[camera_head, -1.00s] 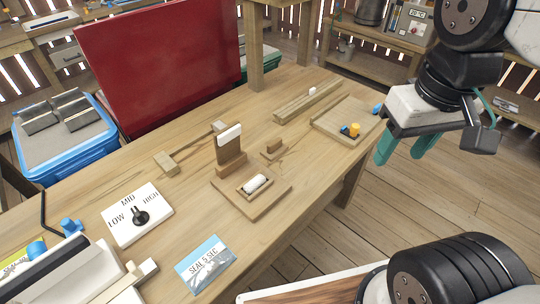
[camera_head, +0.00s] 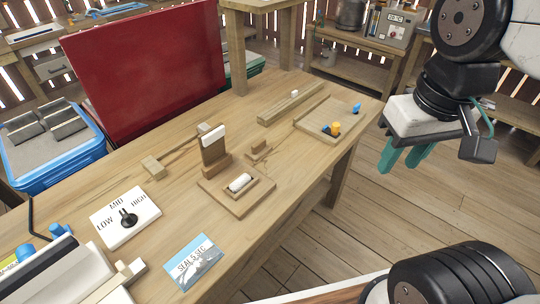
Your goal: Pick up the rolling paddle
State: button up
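I cannot tell for certain which piece is the rolling paddle. An upright wooden board with a white top edge (camera_head: 214,146) stands on a wooden block in the middle of the table. A small wooden block piece (camera_head: 258,151) lies to its right. In front, a wooden tray (camera_head: 222,200) has a white roller (camera_head: 239,182) in its recess. My gripper (camera_head: 403,159) has two teal fingers spread apart with nothing between them. It hangs right of the table, beyond its right edge and apart from all these pieces.
A dial board (camera_head: 125,217), a "SEAL 5 SEC" card (camera_head: 193,262) and a white device (camera_head: 60,275) lie at the front left. A red panel (camera_head: 145,65) stands behind the table. A shallow wooden tray (camera_head: 318,117) with small coloured pieces sits at the right end.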

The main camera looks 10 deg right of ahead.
aim_at(261, 148)
jog(key=z, duration=0.5)
jog(key=k, duration=1.15)
jog(key=z, duration=0.8)
jog(key=i, duration=1.75)
jog(key=u, duration=1.2)
jog(key=i, duration=0.7)
jog(key=u, duration=0.8)
